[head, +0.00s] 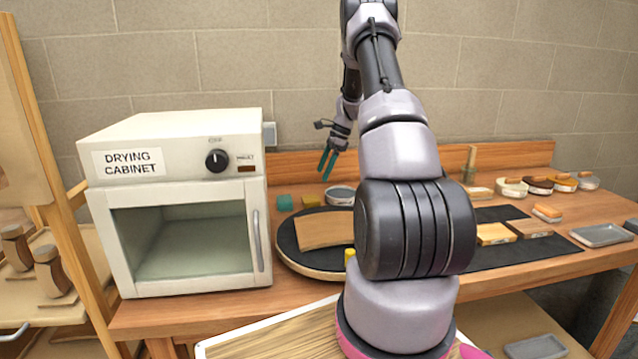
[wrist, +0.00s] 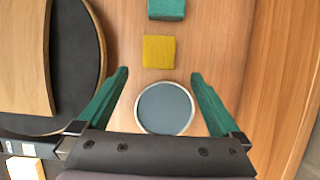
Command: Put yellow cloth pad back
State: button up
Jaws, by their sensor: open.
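A small square yellow cloth pad (wrist: 158,51) lies on the wooden bench in the wrist view, between a teal block (wrist: 166,9) and a round grey dish (wrist: 164,107). In the head view the pad (head: 311,201) is a small yellow patch behind the dark round board, with the dish (head: 340,195) to its right. My gripper (wrist: 160,73) is open and empty, its teal fingers spread either side of the dish in the picture, with the pad just beyond the tips. In the head view my gripper (head: 327,165) hangs above the bench near the pad.
A dark round board (head: 297,269) bears a curved wooden sheet (head: 322,230). The drying cabinet (head: 185,205) stands at left. Several pad-topped dishes sit at the back right, and a black mat (head: 545,247) holds blocks. My arm hides the middle of the bench.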

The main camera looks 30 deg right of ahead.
jog(key=s+a+r+n+t+h, duration=0.1)
jog(key=s+a+r+n, duration=0.2)
jog(key=s+a+r, duration=0.35)
jog(key=s+a+r+n+t, duration=0.1)
jog(key=s+a+r+n, duration=0.15)
jog(key=r, duration=0.75)
jog(key=s+a+r+n+h, duration=0.1)
jog(key=s+a+r+n, duration=0.2)
jog(key=s+a+r, duration=0.35)
jog(key=s+a+r+n+t, duration=0.1)
jog(key=s+a+r+n, duration=0.1)
jog(key=s, duration=0.4)
jog(key=s+a+r+n+t, duration=0.1)
jog(key=s+a+n, duration=0.2)
jog(key=s, duration=0.4)
jog(key=s+a+r+n+t, duration=0.2)
jog(key=s+n, duration=0.1)
jog(key=s, duration=0.4)
jog(key=shift+a+r+n, duration=0.15)
jog(key=shift+r+n, duration=0.2)
jog(key=shift+s, duration=0.15)
